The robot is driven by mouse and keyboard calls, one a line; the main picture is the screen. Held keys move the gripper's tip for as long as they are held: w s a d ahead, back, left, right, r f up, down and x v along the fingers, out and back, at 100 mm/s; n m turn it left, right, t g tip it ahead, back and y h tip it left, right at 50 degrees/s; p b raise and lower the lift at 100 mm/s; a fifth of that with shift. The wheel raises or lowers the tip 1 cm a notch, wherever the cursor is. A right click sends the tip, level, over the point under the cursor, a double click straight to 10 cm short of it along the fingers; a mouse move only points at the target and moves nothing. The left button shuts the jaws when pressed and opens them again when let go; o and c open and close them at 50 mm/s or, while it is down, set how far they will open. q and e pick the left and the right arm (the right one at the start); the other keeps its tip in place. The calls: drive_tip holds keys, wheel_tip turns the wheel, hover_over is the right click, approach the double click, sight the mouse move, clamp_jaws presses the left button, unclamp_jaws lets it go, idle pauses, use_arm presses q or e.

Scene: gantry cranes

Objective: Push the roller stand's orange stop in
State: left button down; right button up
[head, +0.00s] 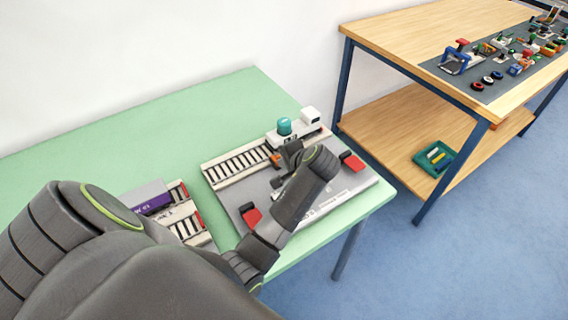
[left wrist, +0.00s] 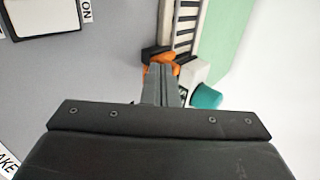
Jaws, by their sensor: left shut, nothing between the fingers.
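The orange stop (head: 275,160) is at the right end of a railed track on a grey board, mostly behind my left gripper in the head view. In the left wrist view the orange stop (left wrist: 160,58) sits beside a dark block at the track's end. My left gripper (left wrist: 161,70) is shut and empty, its fingertips right at the orange part. I cannot tell whether they touch it. In the head view my left gripper (head: 283,163) is partly hidden by its own wrist. I cannot make out the roller stand as a whole. My right gripper is not in view.
A white vehicle (head: 308,122) with a teal tank (head: 284,126) stands beyond the stop. The grey board (head: 230,198) carries red parts (head: 251,215). A purple wagon (head: 152,202) stands at left. The green table (head: 95,148) is clear at back left; a wooden bench (head: 390,38) stands right.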

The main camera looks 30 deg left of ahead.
sight(279, 157)
use_arm(q)
drive_tip(key=shift+d+r, duration=0.1)
drive_tip(key=a+p, duration=0.1)
drive_tip(key=w+a+p, duration=0.1)
drive_tip(key=a, duration=0.1)
drive_tip(key=shift+w+r, duration=0.15)
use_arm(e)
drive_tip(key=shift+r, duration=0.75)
